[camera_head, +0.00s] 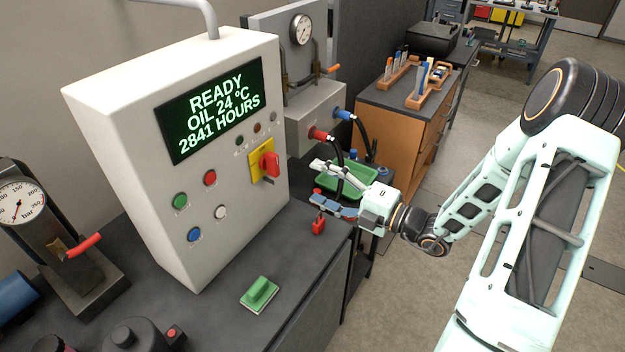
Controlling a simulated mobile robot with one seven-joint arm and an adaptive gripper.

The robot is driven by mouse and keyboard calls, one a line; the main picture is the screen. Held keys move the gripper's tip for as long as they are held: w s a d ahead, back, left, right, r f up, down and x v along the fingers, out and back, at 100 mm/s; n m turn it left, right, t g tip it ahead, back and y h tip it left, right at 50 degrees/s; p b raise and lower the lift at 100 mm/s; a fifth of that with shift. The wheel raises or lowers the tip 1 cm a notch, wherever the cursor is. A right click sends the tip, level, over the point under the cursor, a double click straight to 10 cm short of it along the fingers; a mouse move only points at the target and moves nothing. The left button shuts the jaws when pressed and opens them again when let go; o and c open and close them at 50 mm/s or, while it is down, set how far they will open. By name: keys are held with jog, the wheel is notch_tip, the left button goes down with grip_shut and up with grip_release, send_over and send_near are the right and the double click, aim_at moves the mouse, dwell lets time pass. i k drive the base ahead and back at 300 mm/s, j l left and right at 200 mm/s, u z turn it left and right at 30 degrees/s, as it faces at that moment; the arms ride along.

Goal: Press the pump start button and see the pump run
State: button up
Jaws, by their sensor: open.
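The white control box (222,130) stands on the dark bench. Its screen (212,108) reads READY, OIL 24 °C, 2841 HOURS. Below the screen are a green button (180,201), a red button (210,177), a blue button (194,234) and a white button (221,212); their labels are too small to read. A red rotary switch (269,165) sits on a yellow plate to their right. My gripper (321,182) is open, right of the box and apart from the buttons, its fingers pointing left toward the box. No separate pump is clearly identifiable.
A red padlock-like object (319,226) shows just below my gripper; contact is unclear. A gauge stand (70,250) is at left. A green tray (347,181) and hoses are behind my gripper.

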aim_at(181, 201)
jog(key=u, duration=1.3)
